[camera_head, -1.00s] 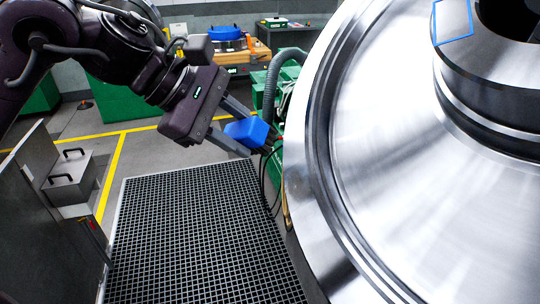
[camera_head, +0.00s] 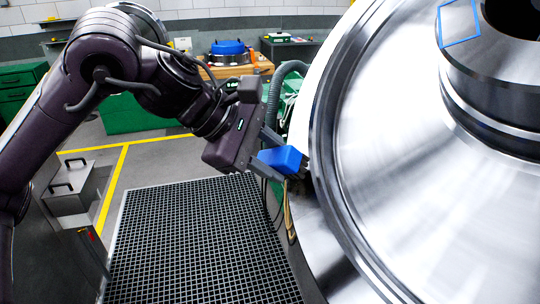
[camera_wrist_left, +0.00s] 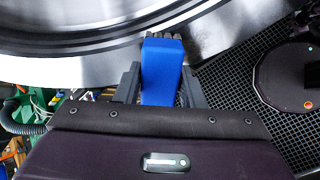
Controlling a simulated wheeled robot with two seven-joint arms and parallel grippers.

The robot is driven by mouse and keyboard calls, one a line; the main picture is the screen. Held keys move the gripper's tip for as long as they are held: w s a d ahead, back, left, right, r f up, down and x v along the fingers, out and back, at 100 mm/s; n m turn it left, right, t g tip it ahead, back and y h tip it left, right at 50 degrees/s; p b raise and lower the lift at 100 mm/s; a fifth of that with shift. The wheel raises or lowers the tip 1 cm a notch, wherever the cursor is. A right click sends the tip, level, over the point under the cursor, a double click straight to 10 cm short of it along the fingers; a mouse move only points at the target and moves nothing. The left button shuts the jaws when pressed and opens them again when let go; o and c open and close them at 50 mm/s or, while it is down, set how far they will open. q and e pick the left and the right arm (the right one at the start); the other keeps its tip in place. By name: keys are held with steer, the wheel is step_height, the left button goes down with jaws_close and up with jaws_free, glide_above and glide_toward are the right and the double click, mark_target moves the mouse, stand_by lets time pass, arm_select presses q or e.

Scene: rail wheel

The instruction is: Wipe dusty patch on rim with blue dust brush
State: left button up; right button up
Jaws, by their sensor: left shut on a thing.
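A large shiny steel rail wheel (camera_head: 410,150) fills the right of the head view. Its rim (camera_head: 317,160) runs down the wheel's left side. My left gripper (camera_head: 276,155) is shut on the blue dust brush (camera_head: 281,159), just left of the rim. In the left wrist view the brush (camera_wrist_left: 162,70) sits between the two fingers, its dark bristles pointing at the rim (camera_wrist_left: 95,68). The bristles overlap the rim's edge there; I cannot tell for sure whether they touch. I cannot make out a dusty patch. My right gripper is not in view.
A blue outline (camera_head: 459,22) marks part of the hub. A dark floor grating (camera_head: 200,240) lies below the arm. A grey box with handles (camera_head: 72,188) stands at the left. Green equipment and a hose (camera_head: 275,90) are behind the gripper. A workbench (camera_head: 235,70) stands at the back.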

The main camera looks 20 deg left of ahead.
arm_select(q)
steer(key=shift+b+x, duration=0.35)
steer(key=shift+x, duration=0.6)
stand_by(0.6)
steer(key=shift+s, duration=0.1)
